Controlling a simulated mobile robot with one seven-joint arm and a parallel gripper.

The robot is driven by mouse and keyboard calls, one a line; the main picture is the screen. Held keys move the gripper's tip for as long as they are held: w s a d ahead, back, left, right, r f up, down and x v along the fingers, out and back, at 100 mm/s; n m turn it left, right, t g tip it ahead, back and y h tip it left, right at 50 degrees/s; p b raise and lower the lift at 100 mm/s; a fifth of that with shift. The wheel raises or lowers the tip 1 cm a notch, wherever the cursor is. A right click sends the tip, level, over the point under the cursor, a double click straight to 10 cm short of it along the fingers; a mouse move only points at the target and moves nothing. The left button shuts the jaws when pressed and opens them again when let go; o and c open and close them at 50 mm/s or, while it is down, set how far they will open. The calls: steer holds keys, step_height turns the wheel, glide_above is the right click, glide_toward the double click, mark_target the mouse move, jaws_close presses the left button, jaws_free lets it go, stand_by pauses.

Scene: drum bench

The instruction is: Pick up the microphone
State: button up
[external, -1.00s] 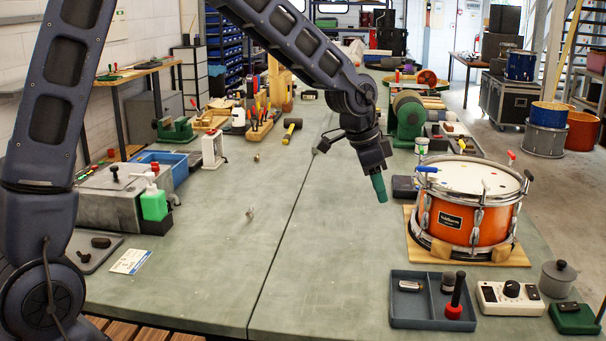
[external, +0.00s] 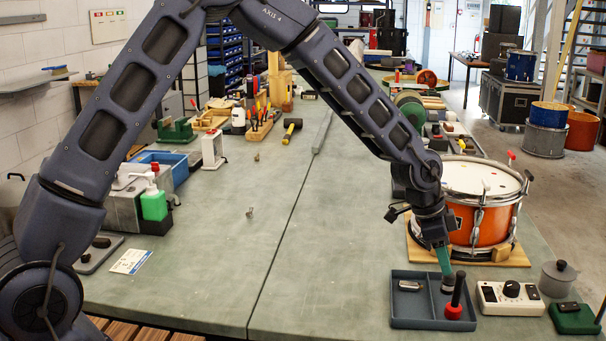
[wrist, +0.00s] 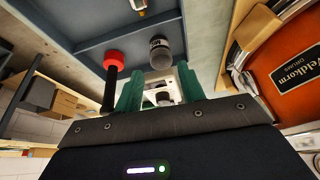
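The microphone, which I take to be the short dark grey cylinder (external: 447,290), stands in the right compartment of the blue-grey tray (external: 400,322). In the wrist view the microphone (wrist: 160,52) shows just beyond the fingertips, centred between them. My gripper (external: 446,270) points down over it from above; its green fingers partly hide its top in the external view. In the wrist view my gripper (wrist: 158,92) has a clear gap between its fingers, with nothing held. Whether the fingertips touch the microphone cannot be told.
A black-handled tool with a red base (external: 454,312) stands close beside the microphone. A silver item (external: 410,286) lies in the left compartment. A white box with a knob (external: 510,297) is right of the tray; the orange drum (external: 477,225) stands behind.

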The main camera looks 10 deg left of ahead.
mark_target(450, 276)
steer(key=shift+x, duration=2.8)
steer(key=shift+w, duration=0.1)
steer(key=c, duration=0.7)
